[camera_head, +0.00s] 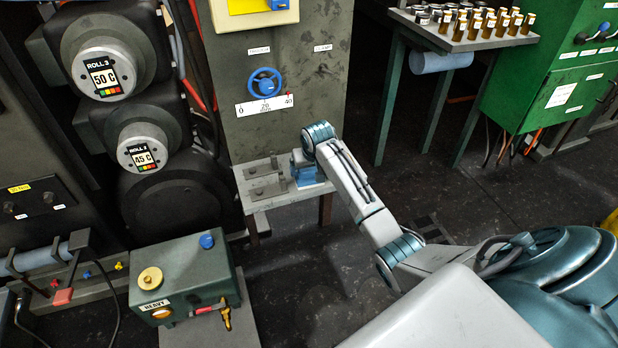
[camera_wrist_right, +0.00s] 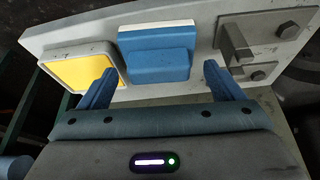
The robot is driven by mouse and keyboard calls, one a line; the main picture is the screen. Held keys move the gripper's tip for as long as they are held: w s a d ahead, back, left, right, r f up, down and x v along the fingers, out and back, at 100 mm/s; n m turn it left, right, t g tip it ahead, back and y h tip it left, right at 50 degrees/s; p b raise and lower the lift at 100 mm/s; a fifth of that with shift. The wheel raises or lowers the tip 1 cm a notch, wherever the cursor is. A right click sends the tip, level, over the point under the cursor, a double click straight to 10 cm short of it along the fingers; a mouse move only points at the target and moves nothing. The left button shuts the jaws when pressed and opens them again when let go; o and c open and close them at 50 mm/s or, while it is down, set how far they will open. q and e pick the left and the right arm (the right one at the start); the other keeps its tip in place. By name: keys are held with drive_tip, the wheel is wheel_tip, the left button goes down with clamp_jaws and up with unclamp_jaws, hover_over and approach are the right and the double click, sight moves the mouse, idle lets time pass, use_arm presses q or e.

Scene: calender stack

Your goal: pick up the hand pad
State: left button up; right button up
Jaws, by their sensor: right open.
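The hand pad (camera_wrist_right: 158,66) is a blue block with a raised blue grip and a white edge. It lies on a grey metal shelf (camera_wrist_right: 60,38), seen in the right wrist view. My right gripper (camera_head: 304,168) is over the right part of this shelf in the head view. In the wrist view its two blue fingers are spread wide, one on each side of the pad's grip, with nothing between them touching. In the head view my wrist and gripper largely cover the pad. My left gripper is not in view.
A yellow panel in a grey frame (camera_wrist_right: 78,66) lies left of the pad in the wrist view. Grey brackets (camera_wrist_right: 238,48) stand to its right. The grey cabinet with a blue handwheel (camera_head: 265,84) rises behind the shelf. A green HEAVY box (camera_head: 205,268) stands at front left.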

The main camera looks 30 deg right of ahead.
sight(310, 170)
drive_tip(key=x, duration=0.4)
drive_tip(key=shift+s+f, duration=0.1)
drive_tip(key=shift+f, duration=0.25)
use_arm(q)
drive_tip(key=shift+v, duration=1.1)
use_arm(e)
drive_tip(key=shift+c, duration=0.5)
drive_tip(key=c, duration=0.6)
drive_tip(key=shift+o, duration=0.2)
wheel_tip(310, 170, up, 9)
drive_tip(key=shift+r, duration=0.6)
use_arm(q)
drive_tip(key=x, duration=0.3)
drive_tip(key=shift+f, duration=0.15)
use_arm(e)
drive_tip(key=shift+o, duration=0.6)
